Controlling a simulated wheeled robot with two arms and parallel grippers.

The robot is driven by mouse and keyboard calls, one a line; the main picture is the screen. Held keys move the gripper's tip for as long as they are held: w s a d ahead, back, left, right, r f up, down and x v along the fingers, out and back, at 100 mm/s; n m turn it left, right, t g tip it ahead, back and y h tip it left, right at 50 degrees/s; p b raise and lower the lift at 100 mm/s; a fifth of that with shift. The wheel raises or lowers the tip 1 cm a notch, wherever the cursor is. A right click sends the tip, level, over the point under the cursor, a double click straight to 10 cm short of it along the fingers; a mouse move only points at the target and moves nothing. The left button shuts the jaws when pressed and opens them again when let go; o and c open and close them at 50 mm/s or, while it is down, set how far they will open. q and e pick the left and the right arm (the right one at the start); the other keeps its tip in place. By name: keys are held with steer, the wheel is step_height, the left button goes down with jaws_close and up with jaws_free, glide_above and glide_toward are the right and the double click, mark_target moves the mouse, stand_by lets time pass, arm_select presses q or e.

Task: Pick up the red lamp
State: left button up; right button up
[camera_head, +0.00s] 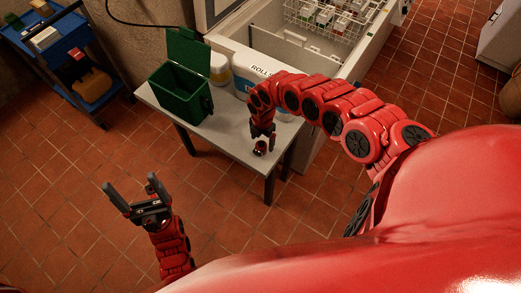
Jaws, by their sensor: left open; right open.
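A small red and dark object (260,149), which looks like the red lamp, sits on the grey table (222,138) near its front right corner. My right gripper (262,139) is open and points down right at it. Its fingers appear close to the object's sides, but I cannot tell whether they touch it. The gripper partly hides the object. My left gripper (134,190) is open and empty, well left of and below the table in the picture, over the tiled floor.
A dark green bin with raised lid (181,95) stands on the table's left part. A yellowish jar (219,69) and a white package marked ROLLS (250,70) stand behind. An open chest (335,45) with a wire basket is beyond. A blue cart (40,55) stands upper left.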

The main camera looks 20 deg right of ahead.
mark_target(260, 144)
steer(key=f, duration=0.2)
steer(key=a+f+p, duration=0.1)
steer(key=f, duration=0.1)
steer(key=shift+w, duration=0.15)
steer(key=shift+d+f, duration=0.25)
steer(key=shift+f, duration=0.4)
jaws_close()
steer(key=shift+r, duration=0.1)
